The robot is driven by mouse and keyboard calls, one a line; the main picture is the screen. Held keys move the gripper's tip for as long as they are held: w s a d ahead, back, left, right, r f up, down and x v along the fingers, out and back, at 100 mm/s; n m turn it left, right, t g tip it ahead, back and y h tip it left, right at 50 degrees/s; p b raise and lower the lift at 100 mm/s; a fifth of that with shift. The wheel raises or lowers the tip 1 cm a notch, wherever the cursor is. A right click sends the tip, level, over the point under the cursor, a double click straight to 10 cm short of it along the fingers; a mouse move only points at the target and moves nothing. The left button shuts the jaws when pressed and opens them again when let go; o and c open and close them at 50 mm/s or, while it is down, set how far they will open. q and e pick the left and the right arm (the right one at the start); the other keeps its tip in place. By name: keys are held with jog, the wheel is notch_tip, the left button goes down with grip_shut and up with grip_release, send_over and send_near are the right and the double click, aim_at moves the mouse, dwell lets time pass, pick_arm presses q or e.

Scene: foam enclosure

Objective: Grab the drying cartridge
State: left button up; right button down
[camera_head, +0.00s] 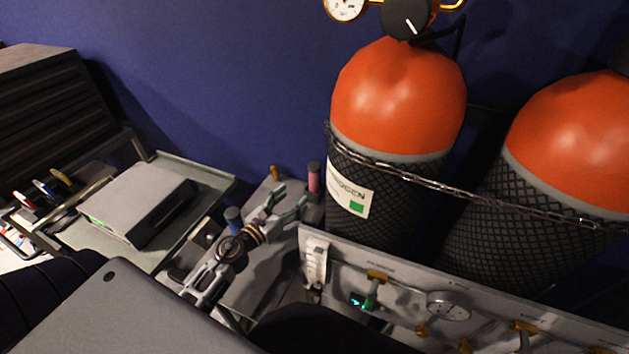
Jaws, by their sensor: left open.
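Two small upright cylinders that could be drying cartridges show on a grey stand (262,287). A pink cylinder with a dark cap (314,179) stands at its back right, beside the gas cylinder. A blue cylinder (233,217) stands farther left, partly hidden behind my left arm. My left gripper (286,205) is open and empty, in front of and just left of the pink cylinder in the picture. Its fingers point up and right. I cannot tell whether they touch anything. My right gripper is not in view.
Two large orange-topped gas cylinders (398,105) (580,150) stand at the right behind a chain (470,188). A panel with valves and a gauge (448,305) is in front of them. A grey box (138,203) sits on a table at left. A blue wall is behind.

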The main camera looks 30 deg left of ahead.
aim_at(310, 181)
pick_arm(q)
jog(key=shift+w+d+r+p, duration=0.15)
jog(key=shift+w+p, duration=0.35)
jog(key=shift+w, duration=0.85)
jog(key=shift+w+d, duration=0.15)
jog(key=shift+w, duration=0.5)
jog(key=shift+w+d+p, duration=0.1)
jog(key=shift+w+p, duration=0.3)
jog(key=shift+w, duration=0.2)
jog(key=shift+w+d, duration=0.1)
jog(key=shift+w, duration=0.45)
jog(key=shift+w+d+p, duration=0.15)
jog(key=shift+w+p, duration=0.3)
jog(key=shift+w, duration=0.45)
jog(key=shift+w+d, duration=0.15)
jog(key=shift+w, duration=0.8)
jog(key=shift+w+d+p, duration=0.15)
jog(key=shift+w+p, duration=0.2)
jog(key=shift+w, duration=0.55)
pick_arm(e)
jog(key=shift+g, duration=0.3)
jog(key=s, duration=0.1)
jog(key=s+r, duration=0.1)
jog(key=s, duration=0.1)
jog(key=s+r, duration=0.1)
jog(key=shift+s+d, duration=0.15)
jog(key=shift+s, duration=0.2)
